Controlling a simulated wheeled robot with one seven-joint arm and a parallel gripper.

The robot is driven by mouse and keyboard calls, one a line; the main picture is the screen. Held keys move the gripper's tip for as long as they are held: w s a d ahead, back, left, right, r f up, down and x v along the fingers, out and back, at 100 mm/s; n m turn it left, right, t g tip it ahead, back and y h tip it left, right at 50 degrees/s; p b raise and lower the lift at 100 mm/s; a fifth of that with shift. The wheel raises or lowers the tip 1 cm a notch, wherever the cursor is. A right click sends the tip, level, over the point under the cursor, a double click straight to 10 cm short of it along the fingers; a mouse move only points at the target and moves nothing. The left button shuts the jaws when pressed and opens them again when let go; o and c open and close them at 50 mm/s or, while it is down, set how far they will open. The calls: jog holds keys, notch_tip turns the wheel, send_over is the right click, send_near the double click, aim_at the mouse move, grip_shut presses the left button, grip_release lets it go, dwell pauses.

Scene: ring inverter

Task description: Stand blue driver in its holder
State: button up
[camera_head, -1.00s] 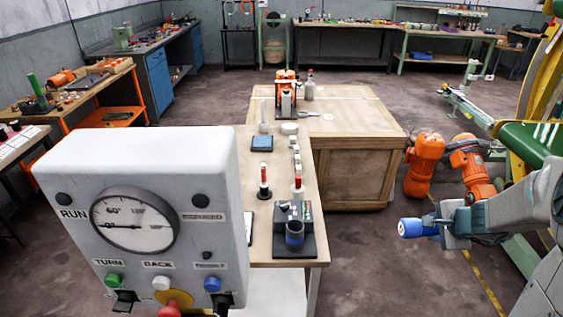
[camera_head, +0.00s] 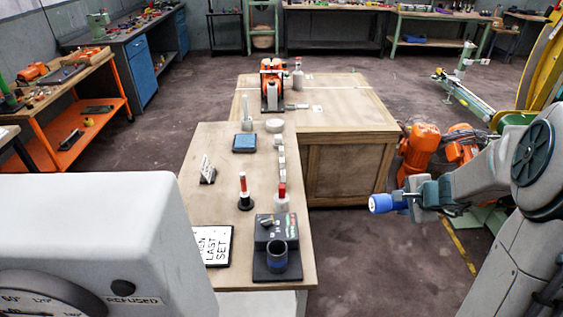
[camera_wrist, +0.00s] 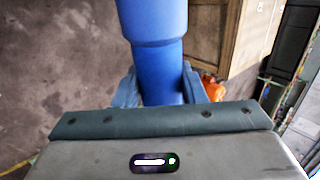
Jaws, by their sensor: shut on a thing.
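The blue driver (camera_head: 388,203) is held sideways by my gripper (camera_head: 414,197), its thick blue end pointing left, out in the air to the right of the workbench. In the wrist view the blue driver (camera_wrist: 155,45) runs up out of the view from between the two fingers of my gripper (camera_wrist: 160,88). The cup looks empty. My gripper is well to the right of the holder, apart from it.
The wooden bench (camera_head: 212,142) carries a red-topped stick on a dark base (camera_head: 244,192), a red-capped white piece (camera_head: 282,198), a blue pad (camera_head: 244,143) and a sign (camera_head: 215,245). A grey gauge box (camera_head: 90,225) blocks the near left. A wooden crate (camera_head: 345,170) stands behind.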

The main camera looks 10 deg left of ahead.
jog(key=s+a+r+g+y+p, duration=0.1)
jog(key=s+a+r+y+p, duration=0.15)
jog(key=a, duration=0.45)
jog(key=s+a+r+m+g+y+p, duration=0.1)
jog(key=a+g+y+p, duration=0.15)
jog(key=a, duration=0.35)
jog(key=s+a+r+g+y+p, duration=0.1)
jog(key=s+a+r+y, duration=0.1)
jog(key=a+y, duration=0.35)
jog(key=s+a+r+g+y+p, duration=0.2)
jog(key=s+a+r, duration=0.2)
jog(key=a+r, duration=0.1)
jog(key=s+a+r+m+g+y+p, duration=0.1)
jog(key=s+a+r+g+y+p, duration=0.1)
jog(key=a, duration=0.5)
notch_tip(320, 180, up, 3)
jog(key=shift+s+a+f+m+y+p, duration=0.1)
jog(key=shift+s+a+m+y+p, duration=0.25)
jog(key=shift+s, duration=0.5)
notch_tip(320, 180, down, 16)
jog(key=b, duration=1.2)
jog(key=shift+f, duration=0.2)
jog(key=shift+d+f+b, duration=0.1)
jog(key=shift+f+b, duration=0.1)
jog(key=shift+b, duration=0.1)
jog(key=o, duration=1.3)
